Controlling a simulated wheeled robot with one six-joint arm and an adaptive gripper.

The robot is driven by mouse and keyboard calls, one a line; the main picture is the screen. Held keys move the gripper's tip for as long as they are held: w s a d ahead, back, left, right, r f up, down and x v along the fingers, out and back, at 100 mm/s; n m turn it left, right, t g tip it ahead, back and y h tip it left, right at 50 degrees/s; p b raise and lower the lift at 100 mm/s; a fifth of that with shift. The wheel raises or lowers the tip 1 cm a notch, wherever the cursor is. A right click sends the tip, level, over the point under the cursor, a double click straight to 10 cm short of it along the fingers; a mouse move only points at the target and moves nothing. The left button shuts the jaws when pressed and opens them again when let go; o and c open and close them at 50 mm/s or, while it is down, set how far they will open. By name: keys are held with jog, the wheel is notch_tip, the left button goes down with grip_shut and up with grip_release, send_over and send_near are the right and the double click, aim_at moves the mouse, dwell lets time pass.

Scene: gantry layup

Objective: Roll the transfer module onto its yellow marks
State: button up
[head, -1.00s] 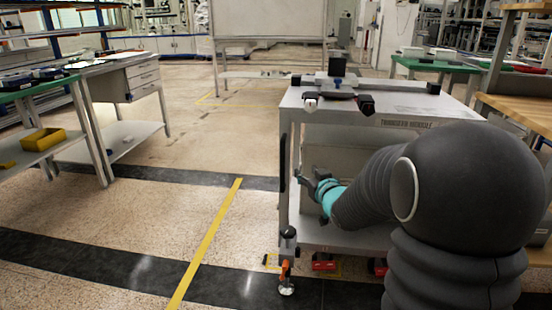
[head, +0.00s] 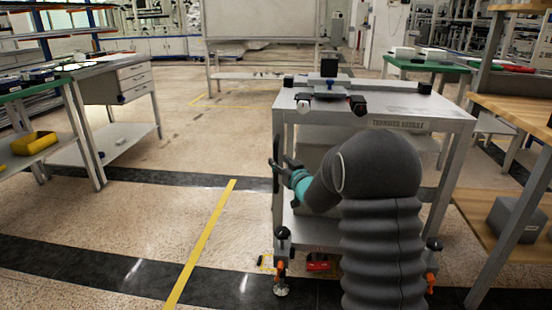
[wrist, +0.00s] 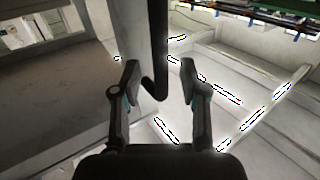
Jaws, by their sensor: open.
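The transfer module (head: 400,107) is a grey cart with a labelled top, right of centre in the head view. A black upright handle bar (head: 276,160) is on its left side; it also shows in the wrist view (wrist: 159,40), where its lower end bends. My gripper (head: 284,163) is at the handle. In the wrist view my gripper (wrist: 160,80) is open, with the bar between its fingers; I cannot tell whether they touch it. My arm hides part of the cart.
A long yellow floor line (head: 200,245) runs left of the cart. More yellow lines (head: 235,106) lie farther back. A bench with drawers (head: 130,82) stands left, a wooden-topped bench (head: 515,108) close on the right. The floor between the left bench and cart is clear.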

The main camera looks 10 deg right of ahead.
aim_at(277, 159)
jog(key=shift+x, duration=1.7)
grip_shut()
